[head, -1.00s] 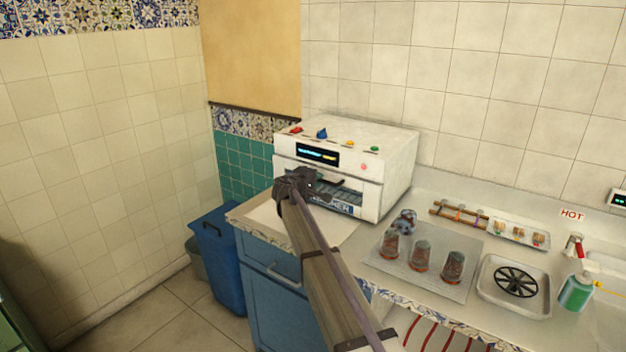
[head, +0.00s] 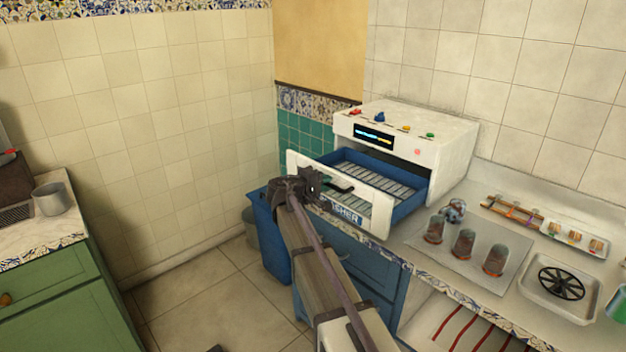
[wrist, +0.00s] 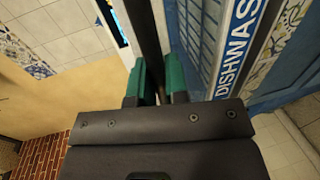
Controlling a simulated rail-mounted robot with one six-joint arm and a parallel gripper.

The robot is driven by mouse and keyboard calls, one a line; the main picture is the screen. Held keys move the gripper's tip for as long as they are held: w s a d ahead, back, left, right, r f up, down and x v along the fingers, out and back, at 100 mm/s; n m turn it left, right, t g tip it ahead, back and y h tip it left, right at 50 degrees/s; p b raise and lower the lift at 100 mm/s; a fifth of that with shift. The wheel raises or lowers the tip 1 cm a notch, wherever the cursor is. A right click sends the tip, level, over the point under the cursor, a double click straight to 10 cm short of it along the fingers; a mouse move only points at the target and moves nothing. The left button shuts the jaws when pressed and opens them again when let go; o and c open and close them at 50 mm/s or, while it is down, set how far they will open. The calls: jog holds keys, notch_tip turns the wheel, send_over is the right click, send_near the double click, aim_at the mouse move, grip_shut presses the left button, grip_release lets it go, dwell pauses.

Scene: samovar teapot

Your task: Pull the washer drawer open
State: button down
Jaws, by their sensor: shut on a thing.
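The washer (head: 450,147) is a white box on the counter with a dark display and coloured knobs on top. Its drawer (head: 375,208) stands pulled out toward me, with a white front and a blue rack inside. My gripper (head: 316,184) is at the left part of the drawer front, shut on its dark handle (head: 341,187). In the wrist view, the green finger pads (wrist: 160,82) close on the dark handle bar, beside the front's "DISHWAS" lettering (wrist: 238,40). My gripper hides part of the drawer front in the head view.
Several glasses (head: 464,245) stand on a mat right of the washer. A tray with a black wheel-shaped part (head: 562,283) lies farther right. A blue bin (head: 268,235) stands on the floor left of the cabinet. Open floor lies between the counters.

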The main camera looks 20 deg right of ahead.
jog(key=shift+s+a, duration=0.1)
jog(key=shift+a, duration=0.1)
jog(key=c, duration=1.1)
grip_release()
jog(key=shift+c, duration=0.2)
jog(key=p+v, duration=0.2)
jog(key=v, duration=0.8)
jog(key=shift+a, duration=0.4)
jog(key=shift+s, duration=0.1)
